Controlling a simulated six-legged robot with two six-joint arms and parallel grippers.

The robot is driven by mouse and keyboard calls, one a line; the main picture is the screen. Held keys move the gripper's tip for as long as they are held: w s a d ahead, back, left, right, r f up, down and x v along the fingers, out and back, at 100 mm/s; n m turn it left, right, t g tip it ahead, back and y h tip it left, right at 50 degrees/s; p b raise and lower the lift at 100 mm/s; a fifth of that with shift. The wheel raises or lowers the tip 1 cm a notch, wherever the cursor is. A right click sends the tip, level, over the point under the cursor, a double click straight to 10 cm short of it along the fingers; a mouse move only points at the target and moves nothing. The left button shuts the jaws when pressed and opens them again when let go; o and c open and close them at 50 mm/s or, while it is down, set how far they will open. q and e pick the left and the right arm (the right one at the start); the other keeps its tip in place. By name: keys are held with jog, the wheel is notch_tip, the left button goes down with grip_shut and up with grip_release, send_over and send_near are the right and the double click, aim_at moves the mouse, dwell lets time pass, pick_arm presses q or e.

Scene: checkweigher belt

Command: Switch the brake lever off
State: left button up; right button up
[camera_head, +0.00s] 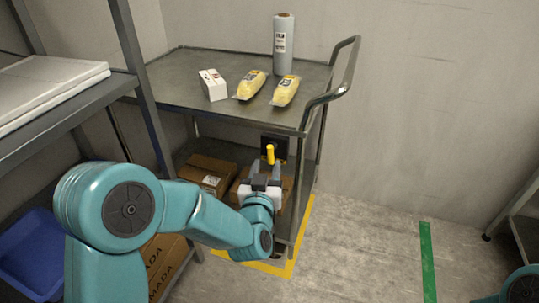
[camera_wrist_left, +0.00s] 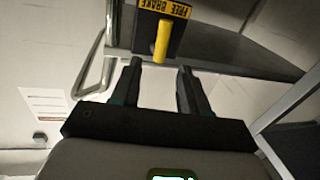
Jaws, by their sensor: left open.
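The brake lever (camera_head: 270,154) is a short yellow handle on a dark plate (camera_head: 281,147) fixed to the near side of the metal cart, below its top. In the left wrist view the yellow lever (camera_wrist_left: 162,41) stands out from the plate, under a yellow label (camera_wrist_left: 165,8) reading "FREE" and "BRAKE" upside down. My left gripper (camera_head: 266,172) is open, just in front of the lever. In the wrist view its two fingertips (camera_wrist_left: 160,64) lie a little below the lever, one to each side, with nothing between them. My right gripper is not in view.
The cart top (camera_head: 185,70) holds a small white box (camera_head: 213,85), two yellow packs (camera_head: 251,85) and a wrapped roll (camera_head: 284,45). Cardboard boxes (camera_head: 207,172) sit on its lower shelf. A grey rack with a blue bin (camera_head: 35,250) stands at left.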

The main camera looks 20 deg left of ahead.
aim_at(270, 153)
pick_arm(q)
jog(key=w, duration=0.4)
jog(key=w+a, duration=0.1)
jog(key=w, duration=0.1)
grip_shut()
